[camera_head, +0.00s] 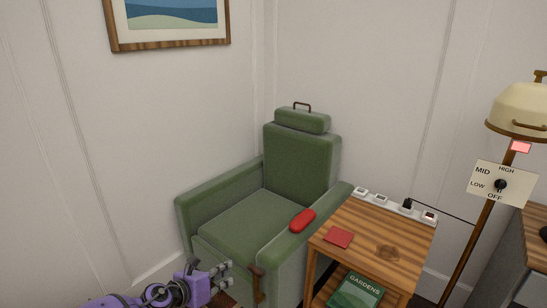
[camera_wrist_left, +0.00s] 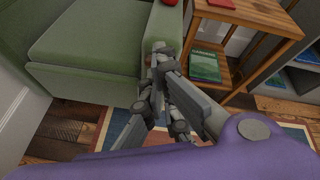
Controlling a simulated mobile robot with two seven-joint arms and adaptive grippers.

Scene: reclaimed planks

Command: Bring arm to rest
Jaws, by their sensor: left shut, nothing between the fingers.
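My left gripper (camera_head: 224,272) comes in at the bottom left of the head view, in front of the green armchair (camera_head: 238,228). It is shut and holds nothing. In the left wrist view its fingertips (camera_wrist_left: 158,52) are together in front of the chair's front corner. Whether they touch the chair is unclear. A brown lever (camera_head: 257,272) stands at the chair's front right side, just right of the gripper in the head view. My right gripper is in neither view.
A wooden side table (camera_head: 388,232) stands right of the chair, with a red square (camera_head: 338,238) on top and a green book (camera_head: 358,293) below. A floor lamp (camera_head: 520,110) stands farther right. Wooden floor (camera_wrist_left: 62,132) shows beside the chair.

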